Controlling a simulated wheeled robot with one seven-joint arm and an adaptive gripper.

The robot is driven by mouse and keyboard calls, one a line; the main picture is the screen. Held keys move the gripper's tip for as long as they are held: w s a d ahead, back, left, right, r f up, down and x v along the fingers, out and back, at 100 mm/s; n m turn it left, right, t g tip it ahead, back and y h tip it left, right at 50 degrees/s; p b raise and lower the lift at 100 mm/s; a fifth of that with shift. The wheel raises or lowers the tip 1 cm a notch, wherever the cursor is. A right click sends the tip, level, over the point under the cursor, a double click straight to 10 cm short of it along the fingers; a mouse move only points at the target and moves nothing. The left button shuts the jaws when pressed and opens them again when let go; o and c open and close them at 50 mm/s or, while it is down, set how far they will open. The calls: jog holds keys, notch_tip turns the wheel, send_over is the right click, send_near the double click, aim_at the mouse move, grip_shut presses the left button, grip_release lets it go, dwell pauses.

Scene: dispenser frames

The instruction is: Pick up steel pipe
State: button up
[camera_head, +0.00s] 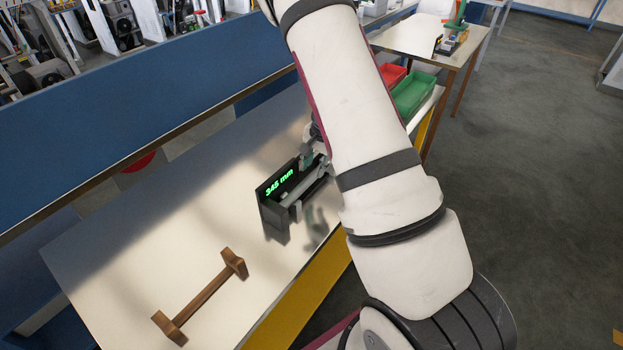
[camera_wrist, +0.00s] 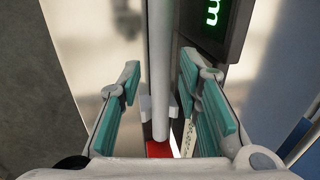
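The steel pipe (camera_head: 297,187) is a light grey rod lying along a dark measuring device (camera_head: 272,212), whose green display seems to read 345 mm. In the wrist view the pipe (camera_wrist: 159,60) runs lengthwise between the two teal-padded fingers of my gripper (camera_wrist: 160,78). Gaps show on both sides, so the gripper is open around the pipe and not closed on it. In the head view my gripper (camera_head: 312,152) is at the pipe's far end, mostly hidden behind my arm. A red block (camera_wrist: 159,149) shows at the pipe's near end in the wrist view.
A wooden rack with two raised ends (camera_head: 203,297) stands on the near part of the pale table (camera_head: 110,255). Red (camera_head: 391,75) and green (camera_head: 413,93) bins are beyond my arm. A blue barrier (camera_head: 150,95) runs behind the table.

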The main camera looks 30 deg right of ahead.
aim_at(312, 176)
jog(key=shift+w+f+p, duration=0.25)
jog(key=shift+f, duration=0.9)
jog(key=shift+w+f+p, duration=0.2)
jog(key=shift+w+f, duration=0.05)
jog(key=shift+f, duration=0.9)
grip_shut()
